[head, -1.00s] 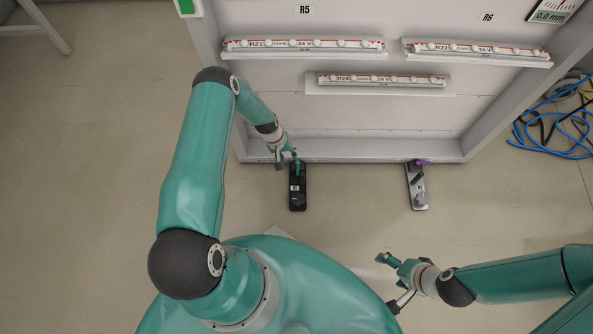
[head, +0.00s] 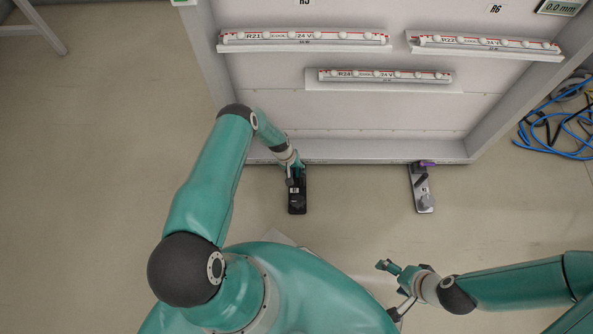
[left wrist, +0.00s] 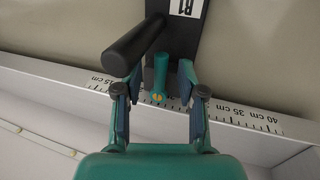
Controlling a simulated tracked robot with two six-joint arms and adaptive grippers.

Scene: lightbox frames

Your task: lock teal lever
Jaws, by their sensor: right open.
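My left gripper (left wrist: 161,76) is open, with one finger on each side of the teal lever and gaps visible. In the head view my left gripper (head: 291,176) is over the far end of the black base (head: 297,205) and largely hides the lever. My right gripper (head: 389,290) is open and empty, at the lower right, away from both floor units.
A grey unit (head: 421,193) with a purple lever (head: 428,164) stands to the right. Behind is the panel frame (head: 355,150) with lamp strips (head: 385,76); its ruler edge (left wrist: 245,117) lies close to my left fingers. Blue cables (head: 553,140) lie far right. Floor between units is clear.

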